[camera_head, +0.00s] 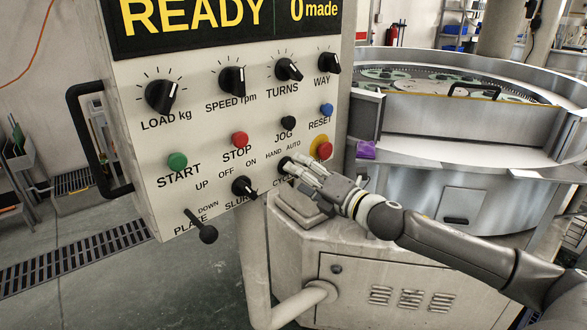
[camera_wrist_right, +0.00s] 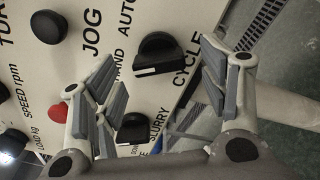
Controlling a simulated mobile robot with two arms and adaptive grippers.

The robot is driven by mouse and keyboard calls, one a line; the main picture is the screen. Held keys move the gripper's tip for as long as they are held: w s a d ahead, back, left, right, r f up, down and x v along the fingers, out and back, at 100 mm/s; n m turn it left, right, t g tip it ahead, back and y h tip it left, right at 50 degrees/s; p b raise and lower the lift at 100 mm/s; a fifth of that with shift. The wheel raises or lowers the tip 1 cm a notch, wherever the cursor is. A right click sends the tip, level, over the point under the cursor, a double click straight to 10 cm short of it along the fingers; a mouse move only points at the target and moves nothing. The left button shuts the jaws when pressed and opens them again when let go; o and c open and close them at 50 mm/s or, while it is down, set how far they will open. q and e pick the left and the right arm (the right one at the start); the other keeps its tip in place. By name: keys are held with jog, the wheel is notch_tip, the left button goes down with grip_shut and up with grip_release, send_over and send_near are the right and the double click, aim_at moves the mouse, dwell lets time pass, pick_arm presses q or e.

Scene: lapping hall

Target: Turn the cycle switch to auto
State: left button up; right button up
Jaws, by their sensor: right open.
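The cycle switch is a black rotary knob low on the right of the control panel (camera_head: 196,107), under the words HAND and AUTO. In the head view the right gripper partly covers the knob (camera_head: 284,165) and its CYCLE label. In the right wrist view the cycle switch (camera_wrist_right: 160,55) shows between the open fingers, apart from both. Which word its pointer faces is not clear. My right gripper (camera_head: 302,170) is open and empty, its fingers pointing at the panel; it also shows in the right wrist view (camera_wrist_right: 160,84). My left gripper is not in view.
The black slurry switch (camera_head: 244,187) is left of the cycle switch. The red-and-yellow stop button (camera_head: 321,148) is close above my right gripper. The black jog button (camera_head: 288,123) and blue reset button (camera_head: 327,110) are higher. A plate lever (camera_head: 203,229) sticks out lower left.

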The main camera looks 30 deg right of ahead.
jog(key=shift+w+a+p, duration=0.2)
jog(key=shift+w+p, duration=0.1)
jog(key=shift+w, duration=0.55)
jog(key=shift+w+a+p, duration=0.15)
jog(key=shift+w+p, duration=0.15)
jog(key=shift+w, duration=0.5)
jog(key=c, duration=1)
jog(key=shift+m, duration=0.4)
jog(key=m+p, duration=0.3)
jog(key=m, duration=0.2)
jog(key=shift+r+m, duration=0.15)
jog(key=shift+m, duration=0.15)
jog(key=m+p, duration=0.3)
jog(key=m, duration=0.2)
jog(key=shift+m, duration=0.4)
